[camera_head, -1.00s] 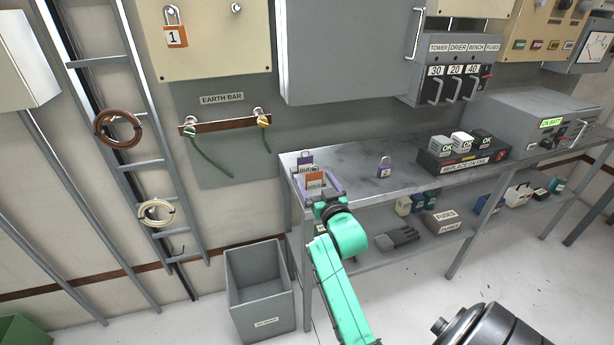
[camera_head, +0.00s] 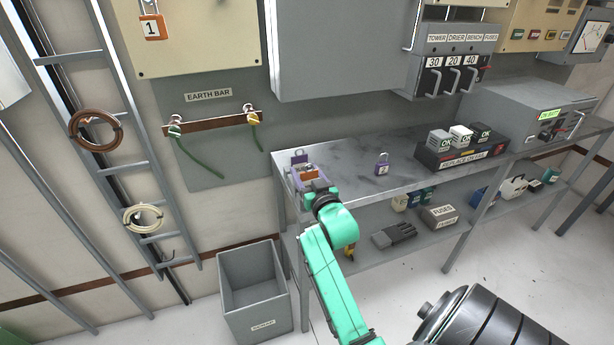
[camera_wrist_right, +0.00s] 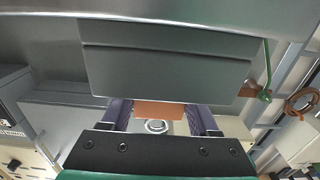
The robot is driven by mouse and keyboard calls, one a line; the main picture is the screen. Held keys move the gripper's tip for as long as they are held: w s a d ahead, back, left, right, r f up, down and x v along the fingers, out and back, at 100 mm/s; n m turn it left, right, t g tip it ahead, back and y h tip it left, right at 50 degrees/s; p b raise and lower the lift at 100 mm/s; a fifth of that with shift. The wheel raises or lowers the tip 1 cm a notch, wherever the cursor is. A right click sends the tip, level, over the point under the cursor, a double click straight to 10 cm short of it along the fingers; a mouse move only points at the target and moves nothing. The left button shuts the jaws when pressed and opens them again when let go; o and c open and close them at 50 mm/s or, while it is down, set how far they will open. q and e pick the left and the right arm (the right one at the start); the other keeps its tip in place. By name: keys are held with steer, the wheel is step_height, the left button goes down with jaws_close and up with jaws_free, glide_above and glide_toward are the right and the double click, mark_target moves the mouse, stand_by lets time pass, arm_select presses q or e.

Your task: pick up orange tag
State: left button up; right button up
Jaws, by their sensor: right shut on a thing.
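The orange tag (camera_head: 307,174) is at the left end of the grey bench, mostly hidden by my right gripper (camera_head: 311,184). In the right wrist view the orange tag (camera_wrist_right: 160,109) sits between the two dark fingers of the right gripper (camera_wrist_right: 160,116), which is shut on it. A pale ring shows just below the tag in that view. My left gripper is out of view.
A black box of grey blocks (camera_head: 462,154) is farther right. A grey bin (camera_head: 254,290) stands on the floor. The bench middle is mostly clear.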

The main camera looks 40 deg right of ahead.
step_height(320, 180, up, 20)
steer(key=p, duration=0.2)
steer(key=shift+f+p, duration=0.15)
steer(key=shift+p, duration=0.15)
